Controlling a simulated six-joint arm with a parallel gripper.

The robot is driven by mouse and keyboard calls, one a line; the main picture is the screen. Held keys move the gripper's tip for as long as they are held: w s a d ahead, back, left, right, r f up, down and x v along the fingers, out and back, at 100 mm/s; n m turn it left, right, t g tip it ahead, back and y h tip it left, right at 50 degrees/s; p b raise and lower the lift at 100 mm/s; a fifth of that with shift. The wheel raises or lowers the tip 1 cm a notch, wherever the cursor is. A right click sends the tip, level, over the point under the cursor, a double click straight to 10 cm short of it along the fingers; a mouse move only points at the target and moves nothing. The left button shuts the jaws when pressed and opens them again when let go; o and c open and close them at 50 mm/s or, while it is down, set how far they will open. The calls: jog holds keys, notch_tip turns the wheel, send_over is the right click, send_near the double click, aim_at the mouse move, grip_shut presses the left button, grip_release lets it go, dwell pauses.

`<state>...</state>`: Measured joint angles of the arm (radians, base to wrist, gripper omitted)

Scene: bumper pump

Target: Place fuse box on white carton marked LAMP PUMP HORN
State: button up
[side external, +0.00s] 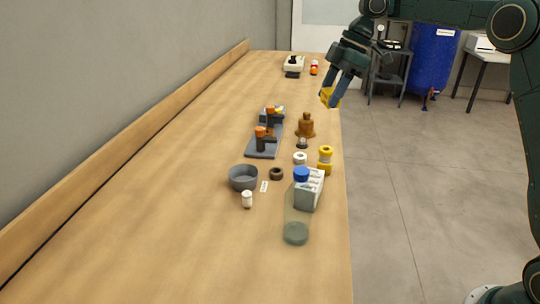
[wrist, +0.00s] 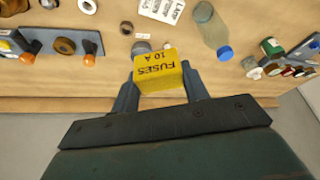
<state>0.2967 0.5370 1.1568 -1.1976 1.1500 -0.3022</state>
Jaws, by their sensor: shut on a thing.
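The fuse box is a yellow block printed FUSES 10 A. It shows in the wrist view (wrist: 160,70) between my fingers and as a small yellow shape in the side view (side external: 328,97). My gripper (side external: 333,92) is shut on it and holds it up over the table's right edge, beyond the bell-shaped brown item. My two fingers (wrist: 160,88) flank the box in the wrist view. The white carton (side external: 311,188) stands near the table's right edge, partly behind a clear bottle. Its printed face is cut off at the top of the wrist view (wrist: 162,8).
A clear bottle with a blue cap (side external: 296,215) stands against the carton's near side in the picture. A yellow item (side external: 325,158), a white ring (side external: 300,158) and a brown bell (side external: 306,126) stand farther back. A grey bowl (side external: 243,178) is left. The near table is clear.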

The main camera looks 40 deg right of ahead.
jog(key=shift+a, duration=0.2)
dwell(0.4)
jog(key=shift+a+r+m+t+h, duration=0.1)
jog(key=shift+a+m+t+h, duration=0.2)
jog(key=shift+a+m, duration=0.75)
jog(key=shift+a+r+m+t+h, duration=0.1)
jog(key=shift+a+m+t, duration=0.3)
jog(key=shift+a+m, duration=0.65)
jog(key=shift+d, duration=0.15)
send_over(310, 178)
notch_tip(310, 178, down, 16)
jog(key=shift+r, duration=0.1)
jog(key=shift+f, duration=2.15)
jog(key=shift+f, duration=0.15)
